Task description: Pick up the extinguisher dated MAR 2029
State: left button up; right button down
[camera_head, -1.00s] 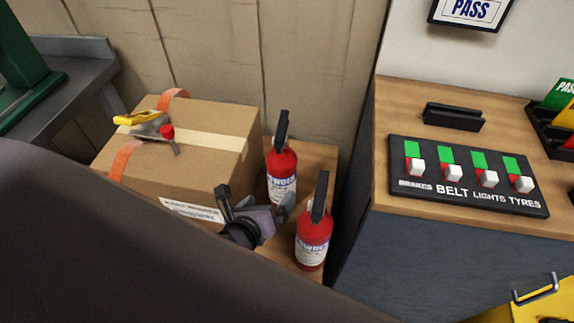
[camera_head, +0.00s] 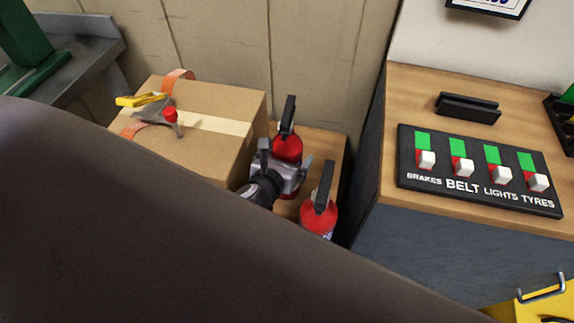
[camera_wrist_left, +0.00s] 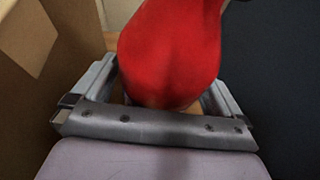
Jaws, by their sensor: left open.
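Two red extinguishers with black handles stand on a wooden surface beside a cardboard box. The rear extinguisher (camera_head: 288,146) is partly hidden behind my left gripper (camera_head: 286,163). The front extinguisher (camera_head: 318,219) is just to the right of the gripper, its lower part hidden by my arm. No date is readable on either one. In the left wrist view a red extinguisher body (camera_wrist_left: 172,45) fills the space in front of the open jaws (camera_wrist_left: 160,88), with a finger at each side; I cannot tell whether they touch. My right gripper is not in view.
The cardboard box (camera_head: 205,108) stands close on the left, with a yellow-handled tape dispenser (camera_head: 143,100) on top. A cabinet with a black switch panel (camera_head: 480,171) stands on the right. A wall is behind.

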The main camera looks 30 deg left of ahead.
pick_arm(q)
jog(key=shift+w, duration=0.2)
jog(key=c, duration=1.8)
jog(key=shift+w+r, duration=0.1)
jog(key=shift+r, duration=0.05)
grip_shut()
jog(key=shift+r, duration=0.1)
